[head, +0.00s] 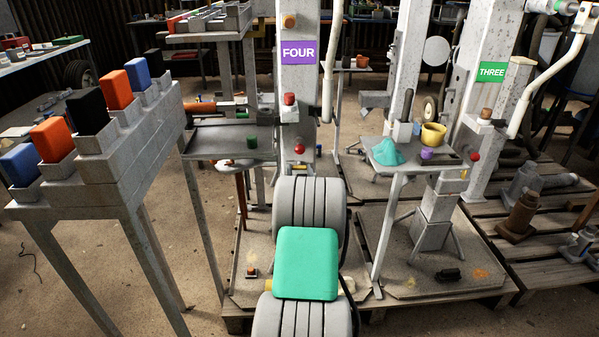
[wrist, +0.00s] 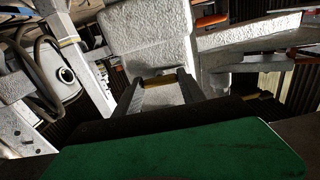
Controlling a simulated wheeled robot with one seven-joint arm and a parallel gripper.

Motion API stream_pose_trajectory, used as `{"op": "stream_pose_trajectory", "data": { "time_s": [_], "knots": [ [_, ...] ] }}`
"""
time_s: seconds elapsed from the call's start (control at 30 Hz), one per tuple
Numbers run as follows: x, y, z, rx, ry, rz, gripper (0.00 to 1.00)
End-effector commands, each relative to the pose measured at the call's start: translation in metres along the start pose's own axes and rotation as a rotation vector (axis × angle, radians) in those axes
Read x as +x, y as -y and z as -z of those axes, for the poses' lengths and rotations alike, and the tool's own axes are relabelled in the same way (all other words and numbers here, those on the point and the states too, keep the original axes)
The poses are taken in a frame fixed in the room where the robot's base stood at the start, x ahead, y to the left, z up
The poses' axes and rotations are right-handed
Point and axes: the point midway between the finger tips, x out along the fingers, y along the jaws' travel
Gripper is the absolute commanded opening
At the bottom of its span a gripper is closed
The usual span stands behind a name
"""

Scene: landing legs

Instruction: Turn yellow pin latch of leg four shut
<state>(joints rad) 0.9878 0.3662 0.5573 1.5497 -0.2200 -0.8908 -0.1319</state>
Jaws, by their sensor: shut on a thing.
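Leg four is the grey column with the purple FOUR sign (head: 298,52) at the top middle of the head view. My gripper (wrist: 158,77) shows in the wrist view with its two dark fingers reaching toward a pale grey rough metal part (wrist: 148,38). It is shut on a small yellow piece, which I take for the yellow pin latch (wrist: 158,82). The latch's turn angle cannot be told. In the head view my own arm, with ribbed grey joints and a green cover, stands in front of leg four's lower part and hides my gripper and the latch.
Leg four carries a red-topped knob (head: 289,99) and a grey side shelf with a green knob (head: 252,142). A grey bin stand (head: 130,150) holding coloured blocks is left.

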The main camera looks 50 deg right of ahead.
Motion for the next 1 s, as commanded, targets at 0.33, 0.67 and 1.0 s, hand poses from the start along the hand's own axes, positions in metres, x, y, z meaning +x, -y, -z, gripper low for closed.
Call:
{"op": "stream_pose_trajectory", "data": {
  "time_s": [0.33, 0.67, 1.0],
  "knots": [
    [0.0001, -0.0002, -0.0011, 0.217, -0.001, 0.0, 0.07],
    [-0.0001, -0.0004, -0.0014, 0.527, 0.0, -0.001, 0.07],
    [0.0001, -0.0005, -0.0003, 0.85, -0.001, -0.001, 0.07]
  ]
}}
